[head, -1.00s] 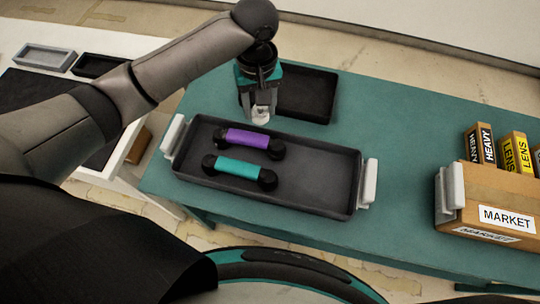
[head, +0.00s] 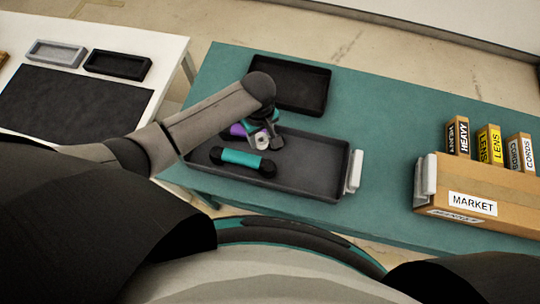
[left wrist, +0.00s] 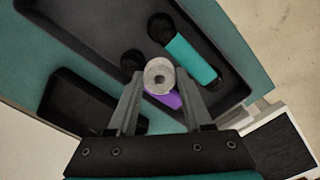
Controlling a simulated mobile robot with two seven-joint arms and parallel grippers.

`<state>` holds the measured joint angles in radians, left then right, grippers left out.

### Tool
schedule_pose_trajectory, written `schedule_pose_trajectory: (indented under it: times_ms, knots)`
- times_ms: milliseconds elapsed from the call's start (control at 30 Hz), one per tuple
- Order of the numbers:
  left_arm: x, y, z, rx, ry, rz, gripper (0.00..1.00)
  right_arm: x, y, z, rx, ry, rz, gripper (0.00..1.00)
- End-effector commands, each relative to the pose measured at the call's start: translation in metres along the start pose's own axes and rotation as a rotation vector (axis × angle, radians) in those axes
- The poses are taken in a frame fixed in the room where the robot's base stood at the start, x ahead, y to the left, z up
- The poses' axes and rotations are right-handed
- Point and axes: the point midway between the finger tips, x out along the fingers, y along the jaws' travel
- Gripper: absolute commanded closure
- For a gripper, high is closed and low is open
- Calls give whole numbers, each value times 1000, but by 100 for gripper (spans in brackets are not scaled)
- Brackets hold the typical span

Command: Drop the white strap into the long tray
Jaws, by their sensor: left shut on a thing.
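The white strap (head: 261,140) looks like a small pale roll with a hole in its middle; it also shows in the left wrist view (left wrist: 159,66). My left gripper (head: 263,143) is shut on it, holding it between the fingertips (left wrist: 159,82). The long tray (head: 315,178) is dark grey with white end handles, and the gripper is over its left part. A teal handset (head: 240,158) with black ends lies in the tray. A purple handset (head: 237,129) lies behind it, partly hidden by the gripper. My right gripper is not in view.
A smaller black tray (head: 290,84) is behind the long tray on the green table (head: 385,120). A cardboard MARKET box (head: 480,182) with several labelled boxes stands at right. A white table (head: 165,55) at left holds a dark mat and two small trays.

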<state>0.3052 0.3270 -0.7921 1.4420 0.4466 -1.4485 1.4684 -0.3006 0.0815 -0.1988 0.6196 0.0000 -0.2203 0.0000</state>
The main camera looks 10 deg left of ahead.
Motion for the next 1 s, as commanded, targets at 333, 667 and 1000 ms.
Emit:
schedule_pose_trajectory:
  times_ms: [333, 667, 1000]
  knots:
    - [38, 0, 0, 1, 0, 1, 100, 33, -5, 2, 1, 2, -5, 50]
    - [47, 0, 0, 1, 1, 1, 100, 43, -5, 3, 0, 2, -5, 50]
    - [46, 0, 0, 1, 1, 1, 30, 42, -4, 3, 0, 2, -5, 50]
